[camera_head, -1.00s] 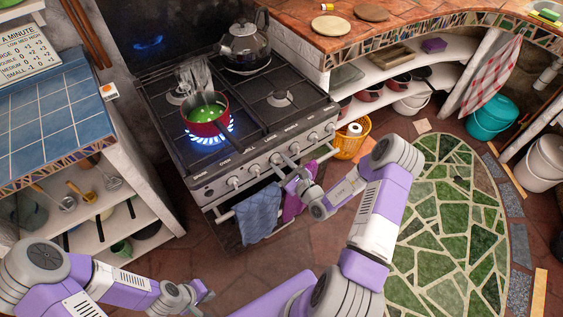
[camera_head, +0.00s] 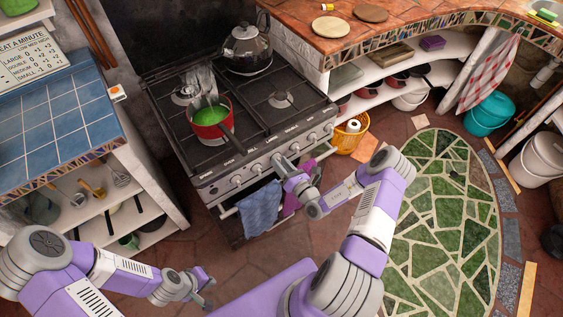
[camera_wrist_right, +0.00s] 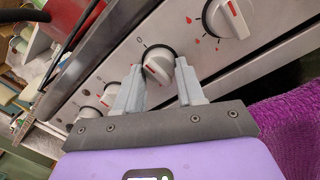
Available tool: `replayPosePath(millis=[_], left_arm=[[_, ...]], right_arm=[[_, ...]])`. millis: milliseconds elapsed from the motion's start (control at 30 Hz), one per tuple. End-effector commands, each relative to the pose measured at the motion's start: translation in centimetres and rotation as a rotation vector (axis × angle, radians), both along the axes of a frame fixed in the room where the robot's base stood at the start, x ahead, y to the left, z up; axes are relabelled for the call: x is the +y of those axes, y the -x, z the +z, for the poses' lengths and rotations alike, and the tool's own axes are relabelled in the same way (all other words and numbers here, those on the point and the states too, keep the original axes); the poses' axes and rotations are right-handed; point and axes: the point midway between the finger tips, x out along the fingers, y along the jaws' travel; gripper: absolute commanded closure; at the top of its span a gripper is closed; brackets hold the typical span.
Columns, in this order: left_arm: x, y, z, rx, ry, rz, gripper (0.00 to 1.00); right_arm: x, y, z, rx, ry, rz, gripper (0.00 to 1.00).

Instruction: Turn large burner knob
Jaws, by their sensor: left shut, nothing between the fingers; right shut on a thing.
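The stove (camera_head: 225,172) has a row of white knobs along its front panel. My right gripper (camera_head: 279,163) is at the middle of this row. In the right wrist view, its two fingers are closed around a white knob (camera_wrist_right: 158,68) with a dark ring and a red mark. A larger neighbouring knob (camera_wrist_right: 228,18) is free at the upper right. A red pot (camera_head: 209,131) with green contents stands on the front left burner, with no flame visible under it. My left gripper (camera_head: 208,287) is shut and empty, low in front of the stove.
A kettle (camera_head: 246,50) stands on a back burner. A blue towel (camera_head: 262,208) and a purple towel (camera_head: 290,203) hang from the oven rail below the knobs. A yellow basket (camera_head: 348,141) stands right of the stove. A tiled counter (camera_head: 60,115) is at left.

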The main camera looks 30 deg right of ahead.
Motion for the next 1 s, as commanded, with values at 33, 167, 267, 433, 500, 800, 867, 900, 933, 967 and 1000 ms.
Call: replayPosePath(millis=[33, 167, 267, 433, 500, 800, 867, 900, 933, 967, 1000], left_arm=[[0.00, 0.00, 0.21, 0.000, 0.000, 0.000, 1.00], [0.00, 0.00, 0.40, 0.000, 0.000, 0.000, 1.00], [0.00, 0.00, 0.46, 0.000, 0.000, 0.000, 1.00], [0.00, 0.00, 0.49, 0.000, 0.000, 0.000, 1.00], [0.00, 0.01, 0.48, 0.000, 0.000, 0.000, 1.00], [0.00, 0.00, 0.48, 0.000, 0.000, 0.000, 1.00], [0.00, 0.00, 0.48, 0.000, 0.000, 0.000, 1.00], [0.00, 0.00, 0.48, 0.000, 0.000, 0.000, 1.00], [0.00, 0.00, 0.48, 0.000, 0.000, 0.000, 1.00], [0.00, 0.00, 0.48, 0.000, 0.000, 0.000, 1.00], [0.00, 0.00, 0.49, 0.000, 0.000, 0.000, 1.00]], right_arm=[[0.06, 0.08, -0.05, 0.005, -0.019, 0.001, 0.92], [0.07, 0.09, -0.07, 0.008, -0.055, 0.001, 0.92], [0.09, 0.09, -0.10, 0.009, -0.071, 0.002, 0.92], [0.10, 0.09, -0.12, 0.010, -0.082, 0.002, 0.92], [0.11, 0.09, -0.13, 0.010, -0.083, 0.002, 0.92], [0.12, 0.09, -0.14, 0.010, -0.083, 0.002, 0.49], [0.11, 0.08, -0.11, 0.010, -0.082, 0.002, 0.40], [0.11, 0.07, -0.10, 0.009, -0.082, 0.001, 0.36], [0.10, 0.06, -0.08, 0.009, -0.082, 0.001, 0.36], [0.08, 0.06, -0.08, 0.009, -0.082, 0.001, 0.36], [0.08, 0.05, -0.07, 0.008, -0.081, 0.001, 0.36]])
